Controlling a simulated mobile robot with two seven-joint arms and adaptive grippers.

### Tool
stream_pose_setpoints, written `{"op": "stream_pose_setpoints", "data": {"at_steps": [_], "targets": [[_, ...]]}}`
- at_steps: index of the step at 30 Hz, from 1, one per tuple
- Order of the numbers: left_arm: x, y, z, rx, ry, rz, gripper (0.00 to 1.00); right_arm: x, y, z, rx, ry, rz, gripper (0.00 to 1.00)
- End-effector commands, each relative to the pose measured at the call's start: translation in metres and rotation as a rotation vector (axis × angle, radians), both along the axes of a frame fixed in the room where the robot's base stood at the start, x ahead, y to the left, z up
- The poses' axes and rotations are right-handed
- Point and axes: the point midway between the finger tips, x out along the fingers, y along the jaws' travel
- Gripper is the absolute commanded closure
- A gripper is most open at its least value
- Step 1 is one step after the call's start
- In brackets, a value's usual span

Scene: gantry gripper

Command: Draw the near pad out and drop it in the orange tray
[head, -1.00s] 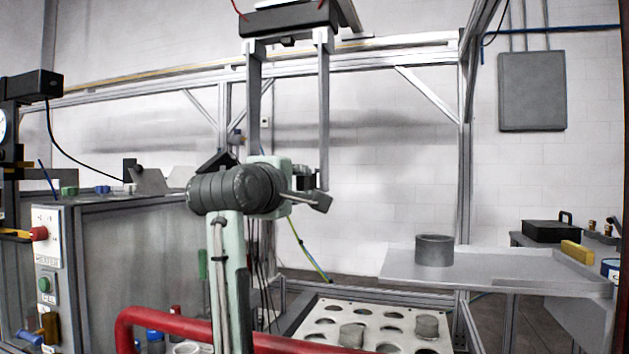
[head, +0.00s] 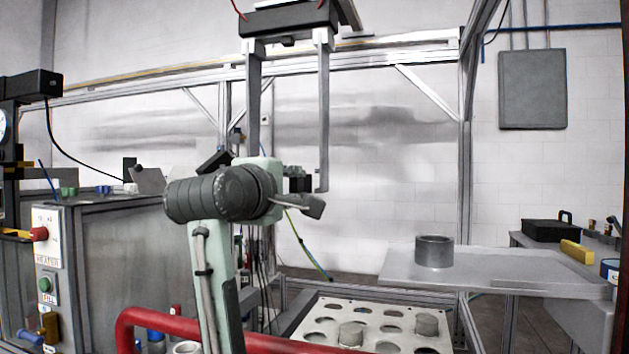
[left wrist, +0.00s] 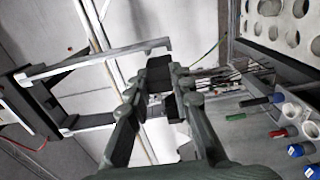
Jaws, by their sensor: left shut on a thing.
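The gantry gripper (head: 290,18) hangs at the top of the head view with two long grey fingers. Its right finger (head: 323,110) ends in a small foot beside my left gripper (head: 300,195). A black block (head: 300,183), which looks like the near pad, shows at my gripper just left of that foot. In the left wrist view my left gripper (left wrist: 155,88) is shut on this dark pad (left wrist: 160,70), close to a gantry finger's end (left wrist: 155,46). I cannot tell whether the pad still touches the finger. The orange tray and my right gripper are not in view.
A red rail (head: 180,320) crosses low in front. A plate with round holes (head: 320,308) lies low in the middle. A grey shelf (head: 510,275) with a grey ring (head: 434,251) stands at the right. A control cabinet (head: 130,260) stands at the left.

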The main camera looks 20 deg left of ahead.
Motion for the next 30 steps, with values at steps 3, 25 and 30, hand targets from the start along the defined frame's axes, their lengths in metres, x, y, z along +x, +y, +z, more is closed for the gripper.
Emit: {"op": "stream_pose_setpoints", "data": {"at_steps": [3, 25, 30], "targets": [[-0.013, 0.001, 0.002, -0.002, -0.003, 0.000, 1.00, 0.000, 0.000, 0.004, 0.000, 0.000, 0.000, 1.00], [-0.065, 0.002, 0.000, -0.001, -0.001, 0.000, 1.00, 0.000, 0.000, 0.019, 0.000, 0.000, 0.000, 1.00], [-0.065, 0.002, 0.000, -0.001, -0.001, 0.000, 1.00, 0.000, 0.000, 0.019, 0.000, 0.000, 0.000, 1.00]]}}
